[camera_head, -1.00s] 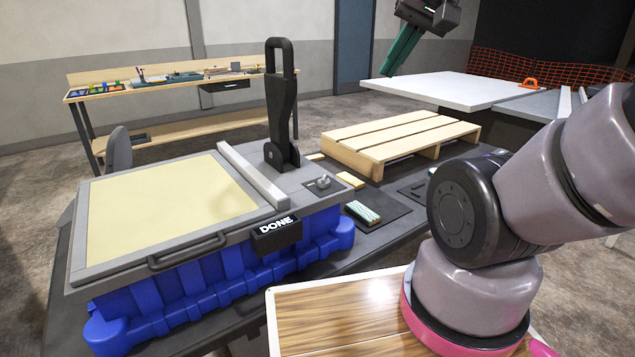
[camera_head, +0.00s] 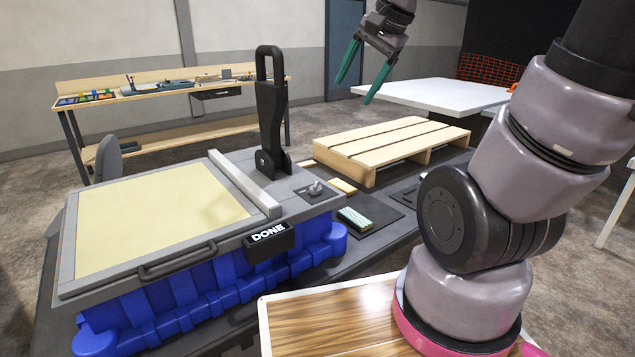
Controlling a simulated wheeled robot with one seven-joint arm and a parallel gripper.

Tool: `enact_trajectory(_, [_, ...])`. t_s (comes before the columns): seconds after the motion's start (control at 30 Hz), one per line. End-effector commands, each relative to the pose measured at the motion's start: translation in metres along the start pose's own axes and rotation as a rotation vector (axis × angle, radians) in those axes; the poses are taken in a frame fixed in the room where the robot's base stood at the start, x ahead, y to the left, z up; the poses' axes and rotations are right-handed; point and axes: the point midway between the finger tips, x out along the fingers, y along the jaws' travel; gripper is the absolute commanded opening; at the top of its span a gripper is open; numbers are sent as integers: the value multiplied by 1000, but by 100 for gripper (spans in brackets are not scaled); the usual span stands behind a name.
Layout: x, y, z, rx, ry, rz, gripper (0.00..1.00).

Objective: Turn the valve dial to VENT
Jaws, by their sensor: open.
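The console (camera_head: 152,213) is a grey-framed unit with a pale yellow top on a blue ribbed base, at the left. A small grey knob (camera_head: 316,188) sits on its right end, beside the foot of a tall black lever (camera_head: 271,115). This knob may be the valve dial; no VENT mark is readable. A black label on the front reads DONE (camera_head: 268,234). My gripper (camera_head: 358,80) is open and empty, with two green fingers pointing down. It is high at the top middle, above and behind the console and well apart from the knob.
A wooden pallet (camera_head: 392,147) lies behind and right of the knob. A striped sponge-like block (camera_head: 356,218) rests on a dark mat. A workbench (camera_head: 170,95) stands at the back left and a white table (camera_head: 437,93) at the back right. The upright lever stands close to the knob.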

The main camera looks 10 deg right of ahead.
Motion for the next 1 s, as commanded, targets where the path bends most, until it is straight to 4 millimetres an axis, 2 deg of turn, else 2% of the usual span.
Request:
enact_trajectory(0.03, [19,-5,-9,95,-33,22,78])
enact_trajectory(0.2, [80,-18,-35,427,-107,85,78])
enact_trajectory(0.37, [145,-18,-57,739,-149,164,78])
enact_trajectory(0.5, [197,-11,-69,970,-161,232,78])
enact_trajectory(0.63, [229,-3,-75,1112,-160,275,78])
enact_trajectory(0.8, [246,1,-77,1181,-156,295,78])
enact_trajectory(1.0, [270,6,-70,1185,-157,299,78])
